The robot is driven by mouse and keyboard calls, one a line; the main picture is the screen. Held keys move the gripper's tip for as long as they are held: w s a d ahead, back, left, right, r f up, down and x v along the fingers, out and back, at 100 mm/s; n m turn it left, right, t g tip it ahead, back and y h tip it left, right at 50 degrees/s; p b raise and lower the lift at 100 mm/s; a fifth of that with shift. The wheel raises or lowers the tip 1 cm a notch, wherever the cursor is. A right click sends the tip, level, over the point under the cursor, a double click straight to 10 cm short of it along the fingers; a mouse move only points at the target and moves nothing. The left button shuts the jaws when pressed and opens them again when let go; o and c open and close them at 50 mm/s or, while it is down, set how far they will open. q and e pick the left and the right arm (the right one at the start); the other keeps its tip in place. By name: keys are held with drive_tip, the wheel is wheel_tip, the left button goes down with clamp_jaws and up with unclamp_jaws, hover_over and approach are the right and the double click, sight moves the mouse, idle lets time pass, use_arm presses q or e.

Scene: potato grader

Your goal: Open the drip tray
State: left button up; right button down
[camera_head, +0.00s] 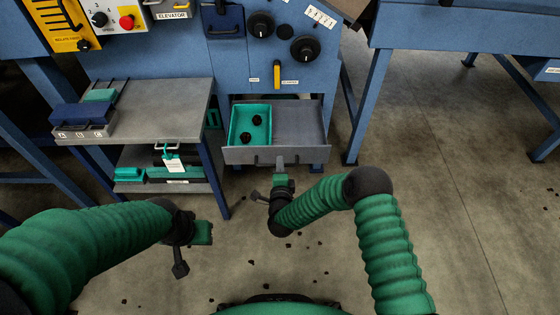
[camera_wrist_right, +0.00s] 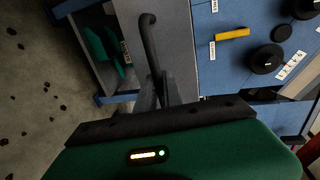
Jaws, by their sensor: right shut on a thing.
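The drip tray is a grey drawer (camera_head: 300,125) low in the blue machine. It stands pulled out, with its inside showing. A teal bin (camera_head: 235,125) with a few dark lumps sits in its left part. My right gripper (camera_head: 280,170) is at the middle of the tray's front and is shut on its handle; the hold is partly hidden by the gripper. In the right wrist view a dark bent handle bar (camera_wrist_right: 150,45) runs to the fingers (camera_wrist_right: 160,95) beside a grey panel. My left gripper (camera_head: 203,233) hangs low at the left, away from the tray; its jaws are unclear.
A grey side table (camera_head: 180,100) with a lower shelf (camera_head: 195,182) stands left of the tray, its leg close by. Blue machine legs (camera_head: 370,105) stand to the right. Dark lumps lie scattered on the concrete floor. The floor at the right is mostly free.

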drive_tip(key=shift+s+a+f, duration=0.15)
drive_tip(key=shift+s+f, duration=0.05)
drive_tip(key=shift+s, duration=0.15)
drive_tip(key=c, duration=1.5)
unclamp_jaws()
drive_tip(key=shift+w, duration=0.1)
drive_tip(key=shift+r, duration=0.1)
drive_tip(key=p+v, duration=0.6)
drive_tip(key=v, duration=1)
drive_tip(key=shift+s, duration=0.4)
